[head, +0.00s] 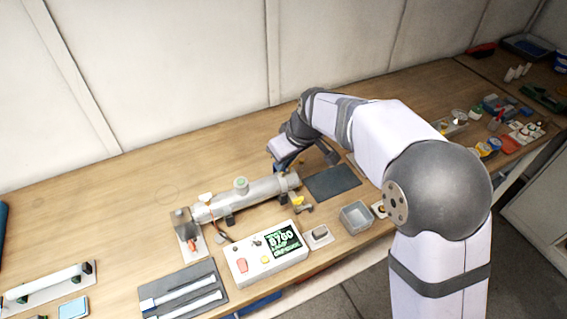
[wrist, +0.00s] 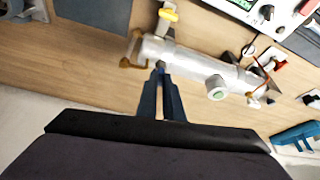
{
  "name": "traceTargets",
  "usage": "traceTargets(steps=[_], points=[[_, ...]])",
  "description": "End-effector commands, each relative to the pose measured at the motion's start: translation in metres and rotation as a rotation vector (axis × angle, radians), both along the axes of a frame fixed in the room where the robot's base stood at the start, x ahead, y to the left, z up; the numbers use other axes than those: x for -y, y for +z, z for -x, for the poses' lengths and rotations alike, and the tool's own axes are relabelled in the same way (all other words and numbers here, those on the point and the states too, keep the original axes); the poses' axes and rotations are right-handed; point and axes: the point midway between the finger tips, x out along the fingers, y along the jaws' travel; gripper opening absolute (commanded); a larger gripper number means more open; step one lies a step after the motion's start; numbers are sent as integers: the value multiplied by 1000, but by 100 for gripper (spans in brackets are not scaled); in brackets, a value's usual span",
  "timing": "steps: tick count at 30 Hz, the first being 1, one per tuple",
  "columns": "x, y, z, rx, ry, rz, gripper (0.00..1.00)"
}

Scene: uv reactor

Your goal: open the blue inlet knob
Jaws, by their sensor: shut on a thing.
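The reactor is a grey metal cylinder (head: 262,191) lying on the wooden bench; it also shows in the wrist view (wrist: 190,62). My gripper (head: 284,166) is at the reactor's right end in the head view, on its back side. In the wrist view its two dark blue fingers (wrist: 160,75) point at the cylinder's side near the end and are close together. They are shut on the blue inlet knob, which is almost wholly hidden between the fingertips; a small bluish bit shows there. Its turn angle cannot be told.
A yellow knob (head: 299,202) sits at the reactor's near side. A green-topped port (head: 240,185) stands up from the cylinder. The white control box (head: 262,258) with a lit display is in front. A dark mat (head: 331,182) lies right of the reactor, and a grey bin (head: 356,216) stands nearer.

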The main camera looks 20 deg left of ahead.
Motion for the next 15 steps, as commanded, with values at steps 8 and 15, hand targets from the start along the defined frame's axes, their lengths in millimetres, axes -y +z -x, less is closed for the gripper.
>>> traceTargets(steps=[8,15], points=[[1,-2,-4,3,248,-5,0],[1,0,-6,3,477,-4,0]])
